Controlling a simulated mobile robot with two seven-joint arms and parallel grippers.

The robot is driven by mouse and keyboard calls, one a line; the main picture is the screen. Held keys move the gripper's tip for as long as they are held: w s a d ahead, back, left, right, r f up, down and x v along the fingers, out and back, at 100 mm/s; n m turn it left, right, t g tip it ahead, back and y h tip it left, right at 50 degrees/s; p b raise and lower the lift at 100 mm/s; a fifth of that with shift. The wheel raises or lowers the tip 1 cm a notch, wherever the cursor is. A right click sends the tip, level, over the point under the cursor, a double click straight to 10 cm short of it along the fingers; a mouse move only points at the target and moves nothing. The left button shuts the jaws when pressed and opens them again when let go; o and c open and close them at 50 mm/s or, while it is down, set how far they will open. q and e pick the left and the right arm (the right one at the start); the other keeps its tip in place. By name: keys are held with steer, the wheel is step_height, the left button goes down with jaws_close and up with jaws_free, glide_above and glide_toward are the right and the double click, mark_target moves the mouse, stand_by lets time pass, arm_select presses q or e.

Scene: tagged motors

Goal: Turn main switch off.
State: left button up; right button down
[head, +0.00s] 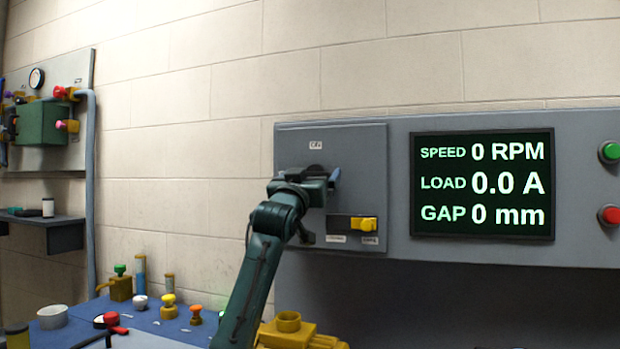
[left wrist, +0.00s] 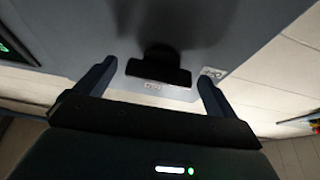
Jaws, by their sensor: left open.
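The main switch is on the grey switch panel (head: 355,165) on the wall. In the left wrist view its black handle (left wrist: 158,70) shows between my two fingers, with space on both sides. My left gripper (head: 323,195) is open in front of the panel, and its fingers show in the left wrist view (left wrist: 153,88). In the head view, my gripper and wrist cover most or all of the handle, so I cannot tell its angle there. An OFF-like label (head: 315,145) sits above the gripper. My right gripper is not in view.
A yellow selector (head: 363,224) sits low on the panel, close to my gripper. A display (head: 482,186) reads 0 RPM, 0.0 A and 0 mm. Green (head: 609,152) and red (head: 609,215) buttons are at the far right. A bench with colored parts is below left.

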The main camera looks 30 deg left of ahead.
arm_select(q)
steer(key=b+v, duration=0.3)
steer(key=v, duration=1)
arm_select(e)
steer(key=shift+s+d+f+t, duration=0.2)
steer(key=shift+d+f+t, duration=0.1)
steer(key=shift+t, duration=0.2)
arm_select(q)
steer(key=shift+s, duration=0.1)
